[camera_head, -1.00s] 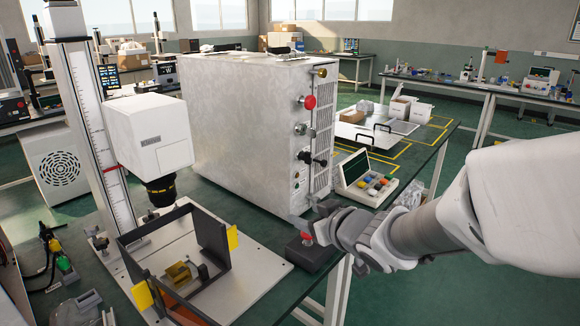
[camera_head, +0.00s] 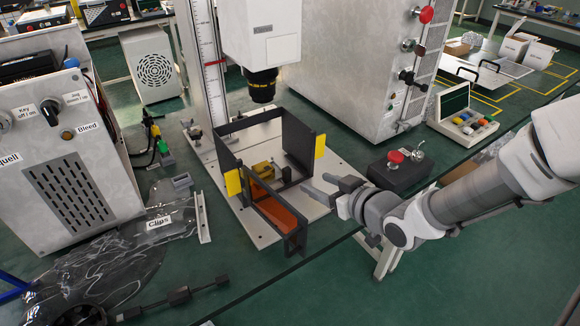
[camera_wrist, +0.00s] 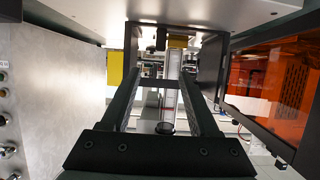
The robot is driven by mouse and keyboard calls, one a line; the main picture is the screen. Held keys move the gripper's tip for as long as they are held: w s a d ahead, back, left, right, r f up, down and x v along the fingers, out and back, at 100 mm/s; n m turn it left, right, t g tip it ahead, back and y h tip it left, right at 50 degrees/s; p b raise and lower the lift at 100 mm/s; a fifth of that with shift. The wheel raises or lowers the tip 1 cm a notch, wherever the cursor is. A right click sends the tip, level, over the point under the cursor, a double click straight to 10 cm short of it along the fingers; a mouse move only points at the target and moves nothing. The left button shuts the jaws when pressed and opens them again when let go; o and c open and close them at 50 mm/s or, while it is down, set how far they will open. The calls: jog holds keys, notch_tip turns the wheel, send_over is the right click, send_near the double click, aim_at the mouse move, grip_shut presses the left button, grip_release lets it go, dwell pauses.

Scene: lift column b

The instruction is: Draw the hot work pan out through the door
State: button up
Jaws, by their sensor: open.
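A small brass-coloured piece (camera_head: 262,169) with a dark block (camera_head: 286,175) beside it sits inside a dark-walled enclosure (camera_head: 228,153) on a white base plate. I cannot tell for sure that the brass piece is the hot work pan. The door (camera_head: 277,206), an orange panel in a black frame, stands at the front of the enclosure. My gripper (camera_head: 318,186) is open, just right of the enclosure's open side. In the wrist view, my gripper (camera_wrist: 159,82) points toward the brass piece (camera_wrist: 178,42), with the door (camera_wrist: 275,85) to the right. Nothing is visibly held.
A camera head with a black lens (camera_head: 262,82) hangs over the enclosure. A dark box with a red button (camera_head: 395,157) stands right of my gripper. Yellow tabs (camera_head: 320,146) stick out from the enclosure. A large grey cabinet (camera_head: 345,70) stands behind.

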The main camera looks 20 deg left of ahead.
aim_at(289, 171)
jog(key=b+x, duration=0.4)
jog(key=x, duration=0.9)
jog(key=shift+w+a+f, duration=0.1)
jog(key=shift+w+a, duration=0.1)
jog(key=shift+a, duration=0.1)
grip_shut()
jog(key=shift+r+p, duration=0.3)
jog(key=shift+r, duration=0.5)
jog(key=shift+s+d, duration=0.35)
jog(key=shift+d, duration=0.15)
dwell(0.6)
jog(key=shift+s+d+p, duration=0.35)
jog(key=shift+s+d, duration=0.15)
jog(key=shift+d, duration=0.05)
jog(key=shift+s+d, duration=0.2)
jog(key=shift+d, duration=0.05)
jog(key=shift+s+d+p, duration=0.3)
jog(key=shift+s+d, duration=0.15)
jog(key=shift+d, duration=0.1)
jog(key=shift+s+d, duration=0.25)
